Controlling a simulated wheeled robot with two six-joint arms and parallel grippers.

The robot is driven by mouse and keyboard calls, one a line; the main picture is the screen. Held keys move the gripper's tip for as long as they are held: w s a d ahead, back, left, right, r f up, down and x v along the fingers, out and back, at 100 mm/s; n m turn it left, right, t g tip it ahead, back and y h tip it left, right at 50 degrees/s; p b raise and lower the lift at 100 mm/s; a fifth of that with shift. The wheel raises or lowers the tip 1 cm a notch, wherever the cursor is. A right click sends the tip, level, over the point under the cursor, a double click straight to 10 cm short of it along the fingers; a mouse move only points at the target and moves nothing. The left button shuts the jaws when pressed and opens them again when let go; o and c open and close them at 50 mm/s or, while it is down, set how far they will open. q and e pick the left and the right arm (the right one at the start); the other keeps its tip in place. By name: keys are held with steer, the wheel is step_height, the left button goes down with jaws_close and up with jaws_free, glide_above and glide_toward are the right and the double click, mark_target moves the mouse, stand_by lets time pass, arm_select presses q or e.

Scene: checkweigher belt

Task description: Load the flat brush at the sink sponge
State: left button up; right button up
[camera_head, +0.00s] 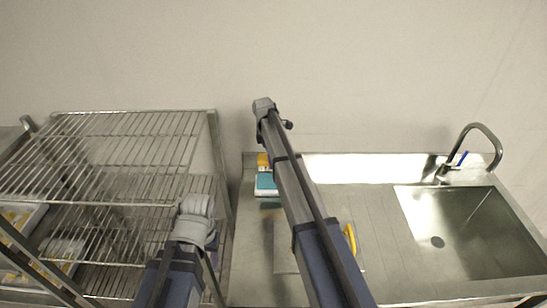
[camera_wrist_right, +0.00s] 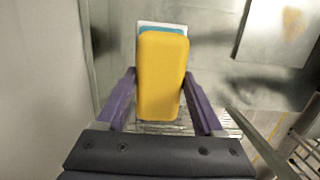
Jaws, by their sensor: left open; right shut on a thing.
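The flat brush (camera_wrist_right: 160,80) shows as a broad yellow piece between the two purple fingers of my right gripper (camera_wrist_right: 160,105), which is shut on it. In the head view the yellow brush (camera_head: 263,161) shows near the counter's left back edge, beside my right arm. A teal sponge (camera_head: 265,183) shows just below it there. In the right wrist view the teal sponge (camera_wrist_right: 180,28) with a white edge shows behind the yellow. I cannot tell whether brush and sponge touch. My left gripper (camera_head: 197,208) is in front of the wire rack, open, its fingers hardly visible.
A steel sink basin (camera_head: 470,235) with a curved tap (camera_head: 490,133) stands at the right. A flat plate (camera_head: 284,255) and a yellow curved thing (camera_head: 349,238) lie mid-counter, partly behind my right arm. A wire rack (camera_head: 130,125) stands left. The counter before the sink is clear.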

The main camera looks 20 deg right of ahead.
steer(key=shift+f+b, duration=2.9)
steer(key=shift+f, duration=0.05)
steer(key=shift+f+b, duration=1.1)
stand_by(0.5)
steer(key=shift+r, duration=0.15)
step_height(320, 180, up, 7)
steer(key=p, duration=0.7)
steer(key=shift+f, duration=0.2)
step_height(320, 180, down, 4)
steer(key=b, duration=0.4)
steer(key=shift+f, duration=0.2)
steer(key=shift+r, duration=0.1)
